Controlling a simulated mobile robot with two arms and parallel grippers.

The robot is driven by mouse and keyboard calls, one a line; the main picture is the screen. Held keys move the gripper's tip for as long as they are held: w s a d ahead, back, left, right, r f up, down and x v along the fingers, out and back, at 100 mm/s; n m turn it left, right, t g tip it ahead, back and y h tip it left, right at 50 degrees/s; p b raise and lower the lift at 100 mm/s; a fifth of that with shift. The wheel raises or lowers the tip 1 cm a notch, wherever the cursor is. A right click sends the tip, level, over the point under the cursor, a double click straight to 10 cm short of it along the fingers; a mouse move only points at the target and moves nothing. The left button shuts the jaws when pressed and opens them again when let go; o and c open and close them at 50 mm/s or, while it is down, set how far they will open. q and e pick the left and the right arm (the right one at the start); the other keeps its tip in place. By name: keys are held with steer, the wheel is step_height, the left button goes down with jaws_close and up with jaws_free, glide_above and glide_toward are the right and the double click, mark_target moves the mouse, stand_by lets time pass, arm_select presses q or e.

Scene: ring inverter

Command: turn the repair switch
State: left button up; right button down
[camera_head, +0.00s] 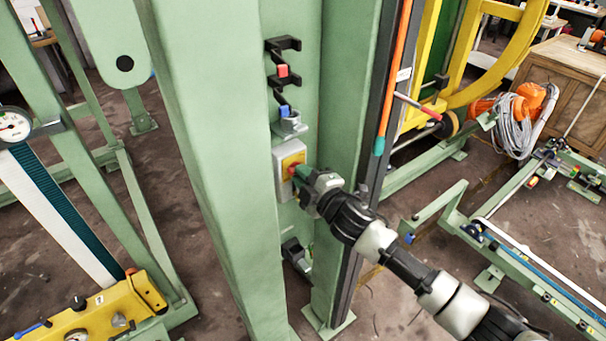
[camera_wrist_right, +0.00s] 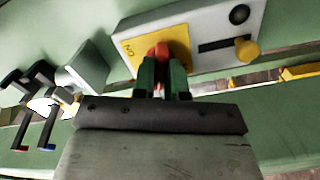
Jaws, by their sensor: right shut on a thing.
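The repair switch is a pale grey box with a yellow plate (camera_head: 291,161) and a red knob, mounted on the green column. In the right wrist view the box (camera_wrist_right: 217,24) fills the upper part, with the red knob (camera_wrist_right: 161,50) on its yellow plate. My right gripper (camera_head: 301,173) reaches in from the lower right. Its green fingers (camera_wrist_right: 163,78) are shut on the red knob, one on each side. The fingers hide part of the knob. My left gripper is in neither view.
Black hooks (camera_head: 283,45) with red and blue tips sit on the column above the box. A dark fitting (camera_head: 296,254) is below it. Green column walls (camera_head: 215,150) stand close to the left and right. In the right wrist view a yellow knob (camera_wrist_right: 247,49) is beside a dark slot.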

steer(key=shift+n, duration=2.2)
steer(key=shift+f, duration=0.1)
steer(key=c, duration=1.2)
jaws_free()
steer(key=shift+o, duration=0.2)
steer(key=b+v, duration=0.1)
steer(key=v, duration=1)
steer(key=shift+a, duration=0.1)
